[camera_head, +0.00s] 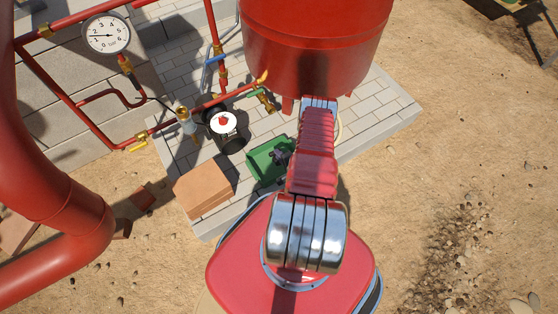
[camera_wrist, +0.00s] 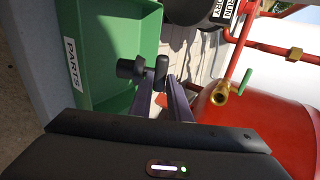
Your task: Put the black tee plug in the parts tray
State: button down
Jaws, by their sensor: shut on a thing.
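The black tee plug (camera_wrist: 131,69) is held between the tips of my gripper (camera_wrist: 160,84), seen in the wrist view. My gripper is shut on it. The green parts tray (camera_wrist: 97,97), with a white PARTS label, lies behind the plug in that view. The plug overlaps the tray's inside near its right wall; whether it touches the tray I cannot tell. In the head view the green tray (camera_head: 258,164) sits on the paving, with a dark shape at its right side beside my arm. My arm hides part of that area.
A red tank (camera_head: 315,45) stands beyond my arm. Red pipes with brass valves and a gauge (camera_head: 107,35) rise at the left. A brown block (camera_head: 203,188) lies left of the tray. Open sand lies right.

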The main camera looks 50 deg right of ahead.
jog(key=shift+f, duration=0.25)
jog(key=shift+f, duration=2)
jog(key=shift+f, duration=0.6)
jog(key=c, duration=1.7)
grip_release()
jog(key=shift+o, duration=0.2)
jog(key=shift+r, duration=0.1)
jog(key=shift+d+r, duration=0.1)
jog(key=shift+r, duration=0.35)
jog(key=v, duration=1.2)
